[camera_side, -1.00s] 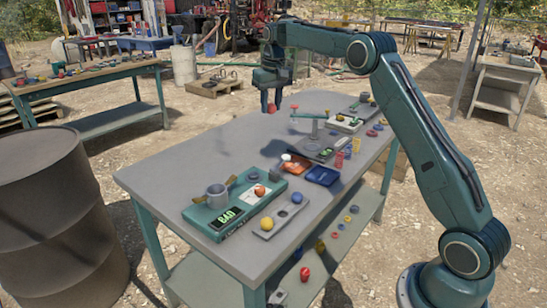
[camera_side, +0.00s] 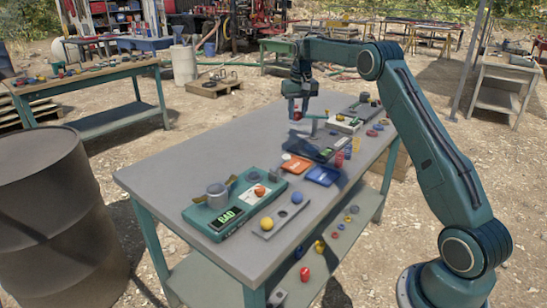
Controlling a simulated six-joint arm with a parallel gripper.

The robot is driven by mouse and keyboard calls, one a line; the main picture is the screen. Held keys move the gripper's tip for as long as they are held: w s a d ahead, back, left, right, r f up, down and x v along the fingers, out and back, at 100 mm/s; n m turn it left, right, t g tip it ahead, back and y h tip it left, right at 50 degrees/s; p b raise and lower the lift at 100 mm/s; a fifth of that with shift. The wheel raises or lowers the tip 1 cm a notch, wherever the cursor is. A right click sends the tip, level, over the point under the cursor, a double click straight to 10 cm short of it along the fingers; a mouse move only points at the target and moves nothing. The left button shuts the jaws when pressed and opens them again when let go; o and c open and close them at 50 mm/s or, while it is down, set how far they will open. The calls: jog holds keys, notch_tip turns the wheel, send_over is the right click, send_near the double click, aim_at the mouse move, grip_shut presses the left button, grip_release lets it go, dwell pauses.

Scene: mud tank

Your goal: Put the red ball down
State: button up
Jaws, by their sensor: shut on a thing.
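The red ball (camera_side: 297,116) is between the fingertips of my gripper (camera_side: 298,112), which is shut on it. The gripper points down over the far part of the grey worktable (camera_side: 180,165). The ball is small and partly covered by the fingers. It is at the left end of a thin green bar (camera_side: 315,117) on a small stand. I cannot tell whether the ball touches the bar or is just above it.
A teal box marked BAD (camera_side: 228,218) carries a grey cup (camera_side: 217,196) and a red-orange ball (camera_side: 260,190). A plate in front holds a yellow ball (camera_side: 266,224). Orange (camera_side: 295,165) and blue (camera_side: 322,176) trays lie mid-table. The table's left part is clear.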

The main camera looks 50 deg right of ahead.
send_over(295, 165)
notch_tip(295, 165, down, 13)
jog(key=shift+s+a+r, duration=0.1)
jog(key=shift+s+a, duration=0.05)
jog(key=shift+f, duration=2.2)
jog(key=shift+f, duration=0.15)
jog(key=o, duration=1)
notch_tip(295, 165, up, 12)
jog(key=s, duration=0.1)
jog(key=shift+a, duration=0.45)
jog(key=shift+s, duration=0.1)
